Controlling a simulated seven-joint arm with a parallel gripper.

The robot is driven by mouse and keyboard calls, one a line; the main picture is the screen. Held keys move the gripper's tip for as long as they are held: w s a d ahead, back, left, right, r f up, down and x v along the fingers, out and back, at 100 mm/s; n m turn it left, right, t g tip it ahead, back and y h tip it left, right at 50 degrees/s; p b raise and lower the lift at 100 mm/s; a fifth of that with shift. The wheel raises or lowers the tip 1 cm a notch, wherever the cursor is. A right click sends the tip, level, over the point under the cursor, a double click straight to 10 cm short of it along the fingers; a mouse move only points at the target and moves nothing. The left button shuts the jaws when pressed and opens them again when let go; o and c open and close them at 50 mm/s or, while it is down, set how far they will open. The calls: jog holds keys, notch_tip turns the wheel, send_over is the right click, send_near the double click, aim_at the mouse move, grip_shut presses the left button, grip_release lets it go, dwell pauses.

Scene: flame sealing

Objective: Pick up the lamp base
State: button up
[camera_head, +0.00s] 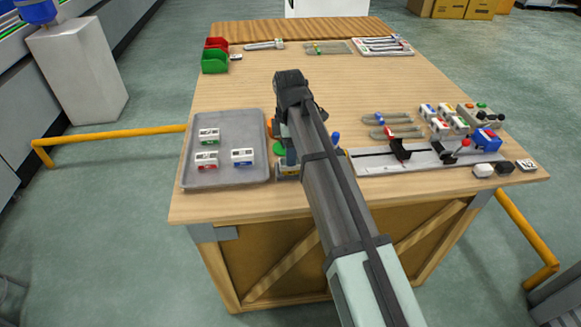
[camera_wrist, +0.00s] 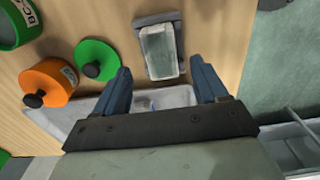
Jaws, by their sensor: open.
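No part in view is clearly marked as the lamp base. The nearest candidate is a clear, glassy block in a grey frame (camera_wrist: 161,52) in the wrist view, lying near the table's front edge. My gripper (camera_wrist: 160,68) is open, with its two blue fingers spread on either side of this block's near end. I see no contact. Left of the fingers are a round green lid (camera_wrist: 97,60) and an orange pot with a black knob (camera_wrist: 48,84). In the head view my arm hides much of this area.
A grey tray (camera_head: 225,180) with several small labelled boxes lies left of my gripper. A metal rail (camera_head: 430,158) with black clamps lies to the right. Green and red bins (camera_head: 215,62) stand at the back left.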

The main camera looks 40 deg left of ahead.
jog(key=shift+d+f, duration=0.2)
jog(key=shift+f, duration=2.35)
jog(key=c, duration=1.1)
jog(key=shift+o, duration=0.2)
jog(key=shift+r, duration=0.1)
